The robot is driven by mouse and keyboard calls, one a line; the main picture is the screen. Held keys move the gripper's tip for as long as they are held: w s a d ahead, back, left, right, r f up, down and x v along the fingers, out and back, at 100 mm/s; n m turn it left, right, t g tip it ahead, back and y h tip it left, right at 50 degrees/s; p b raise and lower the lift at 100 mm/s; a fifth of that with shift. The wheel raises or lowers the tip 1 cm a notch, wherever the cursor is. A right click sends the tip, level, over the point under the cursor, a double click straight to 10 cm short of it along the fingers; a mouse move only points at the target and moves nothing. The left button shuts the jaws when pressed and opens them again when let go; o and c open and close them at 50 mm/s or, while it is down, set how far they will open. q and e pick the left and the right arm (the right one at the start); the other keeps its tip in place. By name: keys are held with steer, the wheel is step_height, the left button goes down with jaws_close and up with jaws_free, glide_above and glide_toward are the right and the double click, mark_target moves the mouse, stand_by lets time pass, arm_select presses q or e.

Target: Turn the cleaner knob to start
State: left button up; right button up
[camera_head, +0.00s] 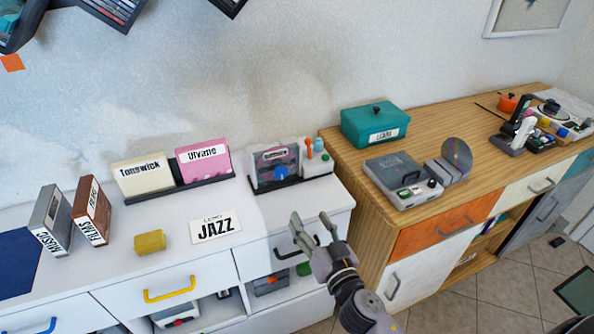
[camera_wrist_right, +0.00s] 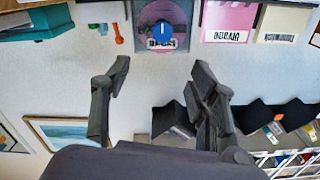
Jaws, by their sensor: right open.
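A grey, upright device with a disc behind a clear front (camera_head: 265,160) stands at the right end of the white counter, against the wall. A round blue knob (camera_head: 281,172) sits on its front. The wrist view shows the device upside down at the top, with the blue knob (camera_wrist_right: 162,32) over the pink disc. My right gripper (camera_head: 311,226) is open and empty, in front of the device and apart from it. Its spread fingers (camera_wrist_right: 157,75) also show in the wrist view, with the knob beyond the gap. My left gripper is not in view.
A white holder with orange and green tools (camera_head: 318,160) stands right beside the device. Pink (camera_head: 204,160) and cream (camera_head: 143,175) sleeves stand to its left. A grey lidded machine (camera_head: 402,178) with a small knob and a teal box (camera_head: 375,123) sit on the wooden cabinet.

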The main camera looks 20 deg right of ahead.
steer(key=p, duration=0.2)
glide_toward(282, 174)
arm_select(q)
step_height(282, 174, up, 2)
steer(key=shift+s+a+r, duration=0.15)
arm_select(e)
steer(key=w, duration=0.9)
steer(key=shift+a, duration=0.15)
steer(key=shift+s, duration=0.1)
steer(key=shift+c, duration=0.6)
steer(key=c, duration=1)
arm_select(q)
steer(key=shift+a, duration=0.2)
arm_select(e)
steer(key=shift+c, duration=0.2)
